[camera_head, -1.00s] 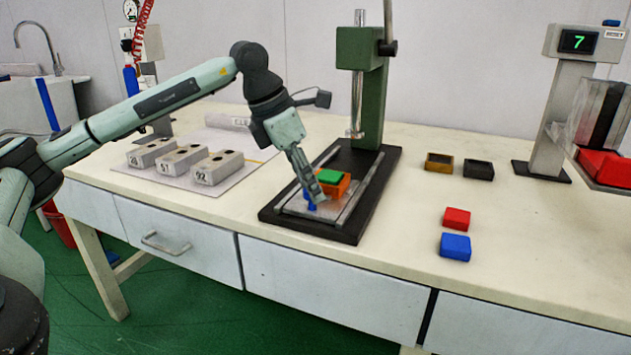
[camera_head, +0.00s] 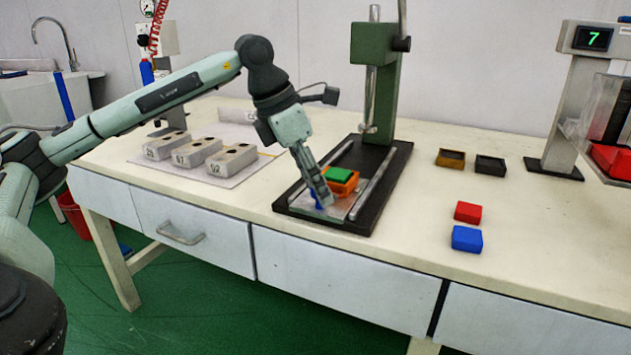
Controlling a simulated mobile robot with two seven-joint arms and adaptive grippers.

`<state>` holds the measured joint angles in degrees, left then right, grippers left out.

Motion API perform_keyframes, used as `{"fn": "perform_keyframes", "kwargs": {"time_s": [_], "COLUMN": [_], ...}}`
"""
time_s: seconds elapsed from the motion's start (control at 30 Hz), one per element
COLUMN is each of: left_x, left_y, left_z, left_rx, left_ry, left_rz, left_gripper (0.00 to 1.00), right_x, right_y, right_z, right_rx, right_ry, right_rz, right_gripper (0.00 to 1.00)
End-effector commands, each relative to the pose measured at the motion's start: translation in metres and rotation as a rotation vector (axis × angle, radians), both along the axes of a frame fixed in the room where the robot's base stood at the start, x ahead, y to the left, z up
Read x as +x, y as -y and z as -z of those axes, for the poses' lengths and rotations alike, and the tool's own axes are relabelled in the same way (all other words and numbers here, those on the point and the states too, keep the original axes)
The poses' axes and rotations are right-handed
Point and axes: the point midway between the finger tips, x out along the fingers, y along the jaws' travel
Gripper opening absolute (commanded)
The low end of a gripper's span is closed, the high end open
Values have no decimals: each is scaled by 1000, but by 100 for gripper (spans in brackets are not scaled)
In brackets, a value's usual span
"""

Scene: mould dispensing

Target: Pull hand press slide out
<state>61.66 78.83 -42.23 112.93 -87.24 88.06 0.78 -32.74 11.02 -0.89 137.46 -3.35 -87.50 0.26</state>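The hand press (camera_head: 375,85) has a green column and a black base (camera_head: 385,185) with two rails. Its slide (camera_head: 345,208), a pale plate, lies between the rails near the base's front end. An orange mould (camera_head: 347,187) with a green block (camera_head: 339,174) on top sits on the slide, in front of the press column rather than under the ram. My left gripper (camera_head: 326,202) points down at the front of the slide, its fingers close together at a small blue knob (camera_head: 318,200), which they partly hide. The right gripper is out of view.
Three grey numbered blocks (camera_head: 194,152) stand on a white sheet at the left. A stand with a "7" display (camera_head: 590,39) is at the far right.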

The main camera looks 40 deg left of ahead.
Motion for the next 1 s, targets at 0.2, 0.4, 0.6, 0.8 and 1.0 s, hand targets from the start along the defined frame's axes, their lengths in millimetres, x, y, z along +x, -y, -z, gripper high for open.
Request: {"fn": "perform_keyframes", "kwargs": {"time_s": [0.2, 0.4, 0.6, 0.8, 1.0], "left_x": [1, -6, -21, -32, -38], "left_y": [-1, -6, -14, -21, -24], "left_z": [-2, -24, -65, -97, -110], "left_rx": [0, 1, -1, -1, -1], "left_ry": [3, 6, 8, 4, 2], "left_rz": [-2, -4, -2, -1, 0], "left_gripper": [48, 48, 48, 48, 48], "right_x": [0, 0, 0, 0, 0], "right_y": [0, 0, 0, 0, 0], "right_z": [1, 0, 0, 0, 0], "right_rx": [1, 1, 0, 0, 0], "right_ry": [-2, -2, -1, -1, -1], "right_rz": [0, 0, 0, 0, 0], "right_gripper": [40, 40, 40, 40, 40]}}
